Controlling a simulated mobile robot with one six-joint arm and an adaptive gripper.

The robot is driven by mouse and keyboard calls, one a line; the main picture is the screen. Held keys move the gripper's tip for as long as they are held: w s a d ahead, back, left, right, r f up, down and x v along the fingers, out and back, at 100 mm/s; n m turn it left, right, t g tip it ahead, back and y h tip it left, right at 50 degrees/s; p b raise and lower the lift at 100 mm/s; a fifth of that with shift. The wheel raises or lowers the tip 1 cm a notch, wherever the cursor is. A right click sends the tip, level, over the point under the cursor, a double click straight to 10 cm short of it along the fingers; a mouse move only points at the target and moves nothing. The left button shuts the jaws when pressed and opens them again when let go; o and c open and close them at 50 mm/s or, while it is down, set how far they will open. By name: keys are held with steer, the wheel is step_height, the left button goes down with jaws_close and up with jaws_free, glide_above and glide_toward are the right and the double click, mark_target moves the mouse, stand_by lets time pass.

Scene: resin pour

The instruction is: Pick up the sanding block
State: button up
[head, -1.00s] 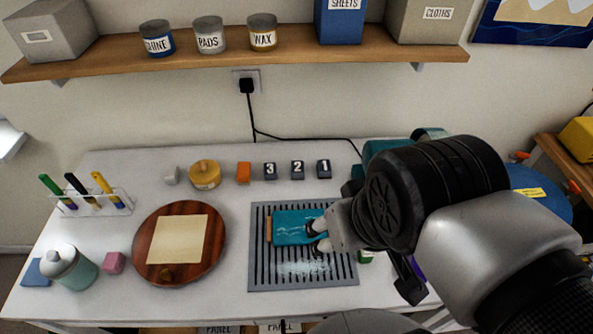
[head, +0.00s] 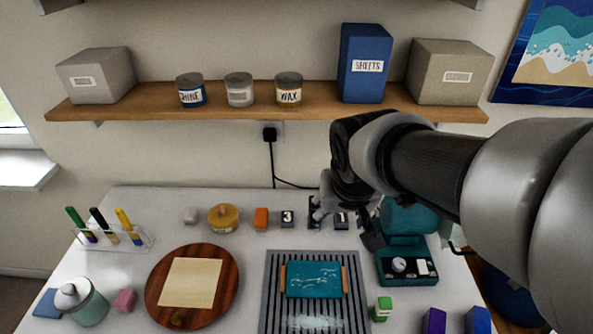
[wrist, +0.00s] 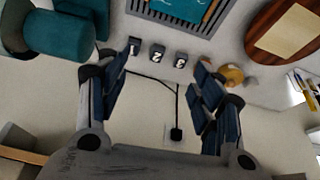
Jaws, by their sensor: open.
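No label marks the sanding block, so I cannot tell which small block it is. An orange block (head: 261,219) stands at the back of the table, left of the dark numbered block 3 (head: 287,219). My gripper (head: 315,208) is open and empty at the back, by the numbered blocks, partly covering block 2. In the wrist view, blocks 1 (wrist: 134,46), 2 (wrist: 157,54) and 3 (wrist: 180,60) show between the spread fingers (wrist: 150,85).
A teal board (head: 314,280) with orange side strips lies on the grey slatted rack (head: 268,310). A yellow tub (head: 223,218), a round wooden board (head: 155,290), a pen rack (head: 150,240) and a teal machine (head: 405,250) stand around. A shelf (head: 330,114) hangs above the back.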

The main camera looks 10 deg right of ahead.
steer(key=w+f+m+p, duration=0.1)
steer(key=w+f, duration=0.4)
steer(key=w, duration=0.3)
steer(key=w+f+p, duration=0.1)
steer(key=w+f, duration=0.4)
steer(key=w, duration=0.2)
steer(key=b+x, duration=0.1)
steer(key=x, duration=0.9)
steer(key=b+x, duration=0.1)
steer(key=x, duration=0.4)
steer(key=shift+w+f+b, duration=0.15)
steer(key=shift+w+b, duration=0.2)
steer(key=shift+w, duration=0.1)
steer(key=shift+w+d+b+x, duration=0.1)
steer(key=shift+d+b+x, duration=0.1)
steer(key=shift+x, duration=0.85)
steer(key=shift+w+d+b+x, duration=0.1)
steer(key=shift+b+x, duration=0.05)
steer(key=shift+x, duration=0.85)
steer(key=shift+d+b+x, duration=0.2)
steer(key=shift+x, duration=0.85)
steer(key=shift+c, duration=0.5)
steer(key=shift+r, duration=0.25)
steer(key=c, duration=1.1)
